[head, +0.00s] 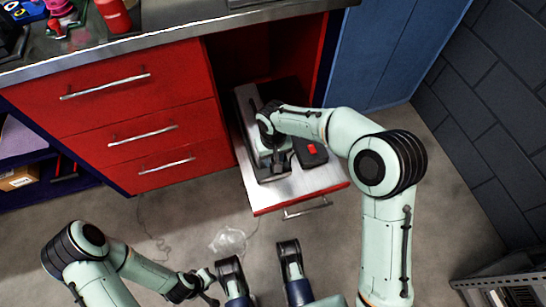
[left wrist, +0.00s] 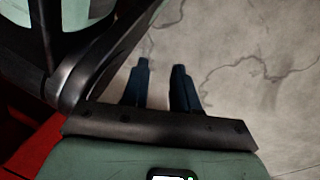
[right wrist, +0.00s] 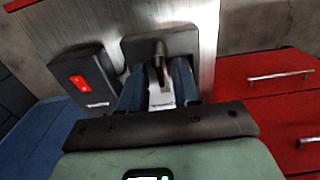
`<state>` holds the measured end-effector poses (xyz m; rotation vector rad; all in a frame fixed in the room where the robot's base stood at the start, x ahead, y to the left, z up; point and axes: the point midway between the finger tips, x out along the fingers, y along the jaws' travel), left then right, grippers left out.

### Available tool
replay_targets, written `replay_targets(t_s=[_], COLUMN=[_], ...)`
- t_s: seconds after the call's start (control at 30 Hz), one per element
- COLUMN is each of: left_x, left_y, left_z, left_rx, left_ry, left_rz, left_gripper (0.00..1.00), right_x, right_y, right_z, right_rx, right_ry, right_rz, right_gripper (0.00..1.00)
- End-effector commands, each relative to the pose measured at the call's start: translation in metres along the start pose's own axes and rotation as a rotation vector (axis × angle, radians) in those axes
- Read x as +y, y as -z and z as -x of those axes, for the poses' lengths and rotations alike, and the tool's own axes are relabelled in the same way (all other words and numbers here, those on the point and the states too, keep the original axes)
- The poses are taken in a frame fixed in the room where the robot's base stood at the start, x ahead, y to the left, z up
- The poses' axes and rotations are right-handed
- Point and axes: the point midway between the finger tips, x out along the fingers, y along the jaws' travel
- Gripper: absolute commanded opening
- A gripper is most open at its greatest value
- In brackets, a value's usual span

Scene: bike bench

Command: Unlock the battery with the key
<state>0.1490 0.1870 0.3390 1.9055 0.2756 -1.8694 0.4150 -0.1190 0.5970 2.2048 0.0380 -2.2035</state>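The pulled-out drawer (head: 325,178) holds a grey and black block (head: 271,170), which may be the battery. My right gripper (right wrist: 160,85) reaches down over it. Its fingers are apart, with a dark upright piece (right wrist: 159,58) and a pale patch between or just beyond them. I cannot tell whether that piece is the key or a lock part, nor see contact with the fingers. In the right wrist view, the block's dark plate (right wrist: 188,42) lies behind the piece. My left gripper (head: 262,262) is open and empty above the floor, its fingers also apart in the left wrist view (left wrist: 160,85).
A black box with a red switch (head: 312,150) lies in the drawer right of the block. Red drawers (head: 140,120) are shut on the left, below the worktop (head: 160,40). A blue cabinet (head: 390,50) stands on the right. The floor in front is mostly clear.

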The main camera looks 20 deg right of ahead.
Motion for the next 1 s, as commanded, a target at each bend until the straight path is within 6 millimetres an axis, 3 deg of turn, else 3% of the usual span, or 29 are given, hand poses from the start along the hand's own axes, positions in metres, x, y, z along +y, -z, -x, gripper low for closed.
replay_targets(t_s=[0.2, 0.3, 0.67, 1.0], left_x=[0.0, 0.0, 0.002, 0.019], left_y=[0.0, 0.0, 0.002, 0.021], left_z=[0.0, 0.0, 0.002, 0.02], left_rx=[-0.001, -0.001, 0.008, 0.078], left_ry=[0.0, 0.0, -0.004, -0.035], left_rz=[0.001, 0.0, -0.002, -0.022], left_gripper=[0.29, 0.29, 0.29, 0.29], right_x=[0.0, 0.0, 0.0, 0.0], right_y=[0.0, 0.0, 0.0, 0.0], right_z=[0.0, 0.0, 0.001, 0.002], right_rx=[0.0, 0.0, -0.001, -0.001], right_ry=[0.0, 0.0, 0.0, 0.0], right_rz=[0.0, 0.0, 0.02, 0.208], right_gripper=[0.29, 0.0, 0.0, 0.0])
